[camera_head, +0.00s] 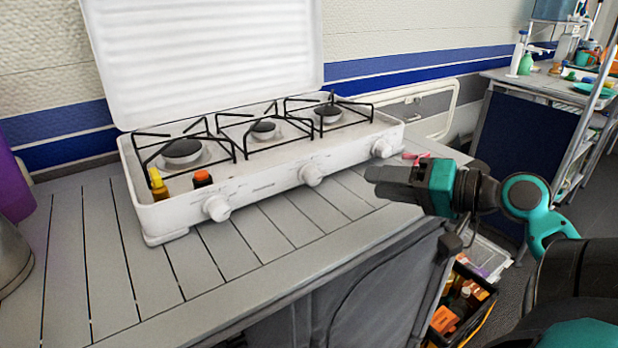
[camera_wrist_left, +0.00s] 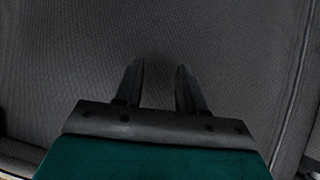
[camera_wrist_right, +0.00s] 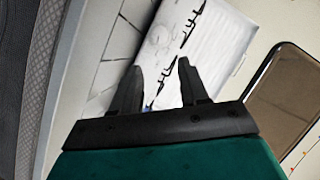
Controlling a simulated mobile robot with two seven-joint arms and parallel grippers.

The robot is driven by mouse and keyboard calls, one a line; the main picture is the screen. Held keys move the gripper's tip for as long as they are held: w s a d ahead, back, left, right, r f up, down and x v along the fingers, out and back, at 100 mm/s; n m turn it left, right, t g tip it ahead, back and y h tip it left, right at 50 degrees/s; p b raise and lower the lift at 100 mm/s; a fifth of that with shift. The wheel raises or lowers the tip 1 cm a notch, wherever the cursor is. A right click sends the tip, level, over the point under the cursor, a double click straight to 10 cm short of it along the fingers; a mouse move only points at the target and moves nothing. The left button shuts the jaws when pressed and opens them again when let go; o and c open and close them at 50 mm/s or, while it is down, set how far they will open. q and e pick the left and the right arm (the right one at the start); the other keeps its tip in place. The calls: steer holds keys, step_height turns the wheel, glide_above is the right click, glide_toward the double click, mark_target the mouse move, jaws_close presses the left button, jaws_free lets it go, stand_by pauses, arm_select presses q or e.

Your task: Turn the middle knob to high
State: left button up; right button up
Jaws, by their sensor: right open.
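A white three-burner camping stove (camera_head: 262,190) with its lid (camera_head: 205,55) raised stands on the slatted table. Three white knobs line its front: the left knob (camera_head: 217,208), the middle knob (camera_head: 311,175) and the right knob (camera_head: 381,148). My right gripper (camera_head: 372,182) is open and empty above the table's right end, to the right of the middle knob and apart from it. In the right wrist view the fingers (camera_wrist_right: 158,88) point toward the stove (camera_wrist_right: 205,50). My left gripper (camera_wrist_left: 160,88) is open and empty, facing dark fabric; it is outside the head view.
Two small bottles, one yellow-capped (camera_head: 158,184) and one orange-capped (camera_head: 203,179), stand at the stove's left burner. A pink item (camera_head: 416,157) lies near its right end. The slatted table (camera_head: 110,270) is clear in front. A crate (camera_head: 462,305) stands below right.

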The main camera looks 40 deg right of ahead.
mark_target(320, 176)
steer(key=b+x, duration=0.1)
steer(key=x, duration=1)
steer(key=shift+b, duration=0.4)
arm_select(q)
steer(key=shift+s+d+f, duration=0.15)
steer(key=shift+d+f, duration=0.25)
steer(key=shift+f, duration=0.15)
arm_select(e)
steer(key=shift+w+a+f, duration=0.1)
steer(key=shift+w+f, duration=0.05)
steer(key=shift+w, duration=0.4)
steer(key=shift+c, duration=0.2)
